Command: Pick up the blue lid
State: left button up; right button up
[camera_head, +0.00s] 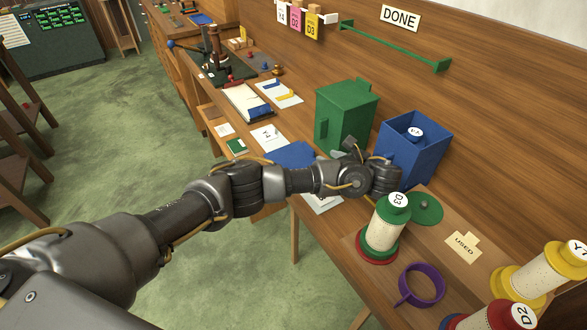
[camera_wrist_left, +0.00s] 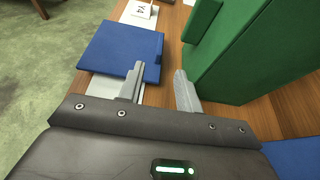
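The blue lid (camera_head: 290,154) is a flat square panel lying on the bench, left of the green box in the head view. In the left wrist view the lid (camera_wrist_left: 118,47) lies ahead and to the left. My left gripper (camera_head: 348,147) is by the green box and the blue box. In the left wrist view the left gripper (camera_wrist_left: 159,73) is open. Its left finger overlaps the lid's near right corner in the picture, and its right finger is beyond the lid's right edge. I cannot tell whether either finger touches the lid. My right gripper is out of view.
The green box (camera_head: 343,115) stands close to the right finger. An open blue box (camera_head: 410,155) holds a blue-topped spool. A green-topped spool (camera_head: 382,233), a purple ring (camera_head: 421,285) and other spools stand near the bench's front. White cards lie beyond the lid.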

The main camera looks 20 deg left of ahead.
aim_at(314, 151)
pick_arm(q)
jog(key=shift+w+a, duration=0.1)
jog(key=x, duration=0.7)
jog(key=shift+a, duration=0.15)
grip_shut()
